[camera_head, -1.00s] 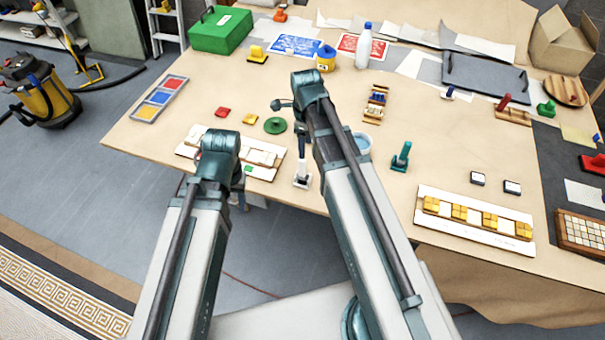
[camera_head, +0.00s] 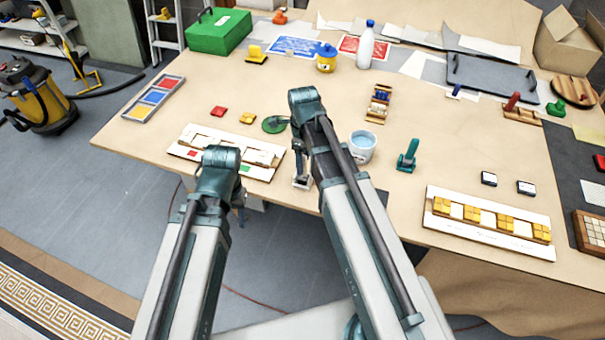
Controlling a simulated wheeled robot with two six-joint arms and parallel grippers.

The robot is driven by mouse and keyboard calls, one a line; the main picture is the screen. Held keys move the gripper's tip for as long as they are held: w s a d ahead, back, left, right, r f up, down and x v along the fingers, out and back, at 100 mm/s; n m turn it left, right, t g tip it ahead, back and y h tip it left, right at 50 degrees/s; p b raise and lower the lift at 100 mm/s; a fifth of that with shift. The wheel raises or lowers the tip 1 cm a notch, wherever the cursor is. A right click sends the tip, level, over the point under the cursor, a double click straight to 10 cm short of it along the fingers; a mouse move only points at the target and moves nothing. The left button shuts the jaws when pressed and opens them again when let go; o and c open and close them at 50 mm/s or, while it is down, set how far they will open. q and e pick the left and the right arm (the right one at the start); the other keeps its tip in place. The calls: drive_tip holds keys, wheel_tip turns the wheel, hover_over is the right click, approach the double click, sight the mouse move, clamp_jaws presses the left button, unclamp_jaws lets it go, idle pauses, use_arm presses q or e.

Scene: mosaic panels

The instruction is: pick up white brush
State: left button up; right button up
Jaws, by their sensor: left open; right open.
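A small white block-like thing, seemingly the white brush (camera_head: 301,184), stands near the front edge of the table, left of my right arm. My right gripper (camera_head: 302,160) hangs down from the bent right arm, just over it. The gripper is open, its fingers partly hidden by the arm, and I cannot tell whether it touches the brush. My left gripper (camera_head: 240,195) is open and empty, mostly hidden behind its own arm at the front edge of the table.
A white panel with tiles (camera_head: 259,155) lies left of the brush. A light-blue bucket (camera_head: 362,149) and a teal-handled tool (camera_head: 407,157) stand to the right. A board with yellow tiles (camera_head: 489,222) lies at the front right. The table's middle is fairly clear.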

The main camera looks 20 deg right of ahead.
wheel_tip(320, 180, down, 3)
drive_tip(key=shift+a+f+b, duration=0.1)
drive_tip(key=shift+b, duration=1)
use_arm(q)
wheel_tip(320, 180, down, 3)
use_arm(e)
clamp_jaws()
